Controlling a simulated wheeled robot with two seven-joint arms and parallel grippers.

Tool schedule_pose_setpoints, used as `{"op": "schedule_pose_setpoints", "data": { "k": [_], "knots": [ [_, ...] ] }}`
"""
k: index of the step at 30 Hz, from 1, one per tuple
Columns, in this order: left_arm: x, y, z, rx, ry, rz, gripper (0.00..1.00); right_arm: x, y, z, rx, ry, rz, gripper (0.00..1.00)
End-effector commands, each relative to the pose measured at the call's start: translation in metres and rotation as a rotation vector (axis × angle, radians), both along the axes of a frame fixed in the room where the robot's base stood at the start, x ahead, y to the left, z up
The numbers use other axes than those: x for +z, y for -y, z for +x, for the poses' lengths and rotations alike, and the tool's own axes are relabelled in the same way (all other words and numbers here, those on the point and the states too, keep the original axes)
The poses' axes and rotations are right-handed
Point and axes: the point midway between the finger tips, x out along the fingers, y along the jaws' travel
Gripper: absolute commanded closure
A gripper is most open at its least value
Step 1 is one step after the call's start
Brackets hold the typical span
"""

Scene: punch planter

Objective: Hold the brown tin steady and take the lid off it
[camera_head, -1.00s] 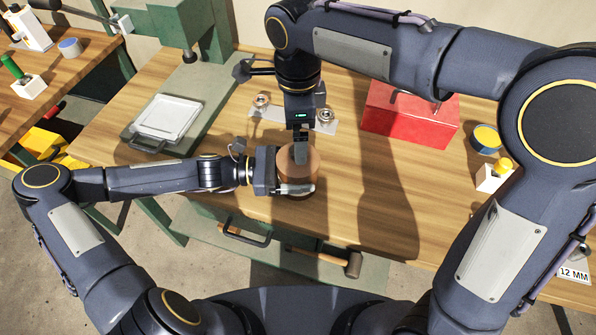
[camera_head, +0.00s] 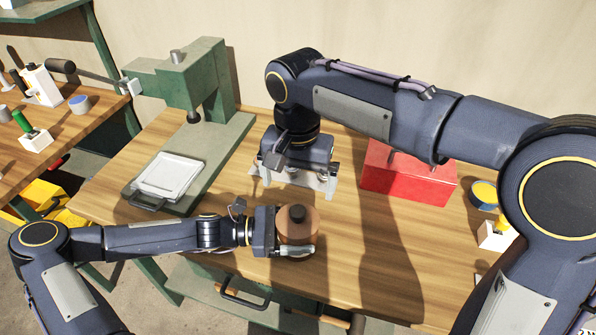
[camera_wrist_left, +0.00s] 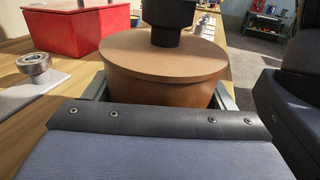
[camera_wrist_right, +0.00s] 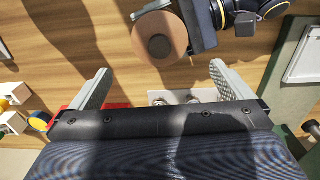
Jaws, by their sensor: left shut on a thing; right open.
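The brown tin (camera_head: 300,235) stands upright near the front edge of the wooden bench. Its flat brown lid (camera_wrist_left: 160,55) with a black knob (camera_head: 297,212) sits on top of it. My left gripper (camera_head: 300,249) is shut around the tin's body from the left, below the lid, and its fingers also show in the left wrist view (camera_wrist_left: 160,95). My right gripper (camera_wrist_right: 160,90) is open and empty, behind the tin and apart from it. In the right wrist view the lid (camera_wrist_right: 160,38) is beyond the fingertips.
A red box (camera_head: 408,178) stands at the back right. A metal plate with round fittings (camera_wrist_right: 182,97) lies under my right gripper. A green press (camera_head: 190,75) and a white tray (camera_head: 169,176) are on the left. A blue-and-yellow round tin (camera_head: 484,195) is far right.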

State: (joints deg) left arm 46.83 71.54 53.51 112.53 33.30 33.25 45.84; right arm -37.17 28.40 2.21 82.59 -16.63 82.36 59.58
Motion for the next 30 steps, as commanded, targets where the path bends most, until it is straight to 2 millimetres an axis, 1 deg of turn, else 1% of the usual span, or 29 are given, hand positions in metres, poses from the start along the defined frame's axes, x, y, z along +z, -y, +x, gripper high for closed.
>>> {"op": "schedule_pose_setpoints", "data": {
  "k": [1,3,9,12,15,20,23,26,30],
  "knots": [
    [0.000,0.000,0.000,0.001,0.000,0.001,0.64,0.003,0.000,0.000,0.122,0.001,0.001,0.00],
    [0.000,0.000,0.000,0.001,0.000,0.001,0.64,0.006,0.000,0.000,0.303,0.000,0.000,0.00],
    [0.000,0.000,0.000,0.001,0.000,0.001,0.64,0.016,0.000,-0.001,0.785,0.000,0.001,0.00],
    [0.000,0.000,0.000,0.001,0.000,0.001,0.64,0.019,0.000,-0.001,0.972,0.000,0.000,0.00],
    [0.000,0.000,0.000,0.001,0.000,0.001,0.64,0.022,0.000,-0.001,1.106,0.001,0.000,0.00],
    [-0.001,0.000,0.000,0.001,0.000,0.001,0.64,0.022,0.001,-0.001,1.211,-0.001,0.000,0.00],
    [-0.001,0.000,0.000,0.001,0.000,0.001,0.64,0.015,0.001,-0.001,1.225,-0.003,-0.001,0.00],
    [-0.001,0.000,0.000,0.001,0.000,0.001,0.64,0.001,0.001,-0.002,1.225,-0.006,-0.001,0.00],
    [-0.001,0.000,0.000,0.001,0.000,0.001,0.64,-0.026,0.001,-0.002,1.224,-0.007,-0.001,0.00]
  ]
}}
